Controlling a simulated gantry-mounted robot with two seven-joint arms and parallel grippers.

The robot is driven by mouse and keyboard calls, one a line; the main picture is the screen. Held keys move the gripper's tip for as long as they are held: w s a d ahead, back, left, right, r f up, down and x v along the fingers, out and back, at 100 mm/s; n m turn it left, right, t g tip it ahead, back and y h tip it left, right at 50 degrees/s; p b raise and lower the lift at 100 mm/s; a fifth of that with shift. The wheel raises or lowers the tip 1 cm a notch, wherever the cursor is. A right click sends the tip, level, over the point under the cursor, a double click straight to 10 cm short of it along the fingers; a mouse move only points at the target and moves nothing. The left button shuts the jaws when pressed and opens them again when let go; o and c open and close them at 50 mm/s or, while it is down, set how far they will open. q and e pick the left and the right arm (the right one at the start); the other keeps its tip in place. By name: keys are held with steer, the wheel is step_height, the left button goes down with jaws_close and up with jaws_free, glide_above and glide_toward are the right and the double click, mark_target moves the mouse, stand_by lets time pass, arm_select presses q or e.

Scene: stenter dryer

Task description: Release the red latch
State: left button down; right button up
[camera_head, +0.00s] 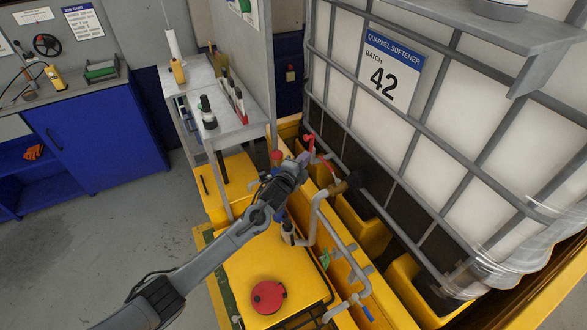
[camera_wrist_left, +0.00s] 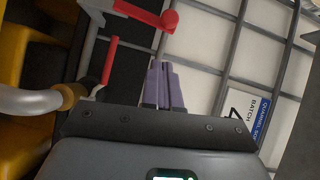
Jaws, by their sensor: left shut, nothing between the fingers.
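Two red parts show near my left gripper, and I cannot tell for certain which is the latch. One is a red handle with a round end (camera_wrist_left: 148,15), above the fingertips in the left wrist view. The other is a slim upright red bar (camera_wrist_left: 110,60) left of the fingers, by the pipe's brass fitting. In the head view, red parts (camera_head: 311,143) show just beyond the gripper. My left gripper (camera_head: 303,158) has its two purple-grey fingers (camera_wrist_left: 163,85) together and empty, apparently apart from both red parts. My right gripper is not in view.
A caged white tank (camera_head: 395,75) labelled 42 stands right of the gripper. Grey pipework (camera_head: 335,235) runs close by over a yellow unit with a red round cap (camera_head: 268,297). A grey shelf (camera_head: 230,127) with bottles stands behind left. Open floor (camera_head: 110,225) lies left.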

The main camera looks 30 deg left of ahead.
arm_select(q)
steer(key=s, duration=0.6)
steer(key=shift+s+r+p, duration=0.2)
steer(key=shift+s+p, duration=0.15)
steer(key=shift+s, duration=0.05)
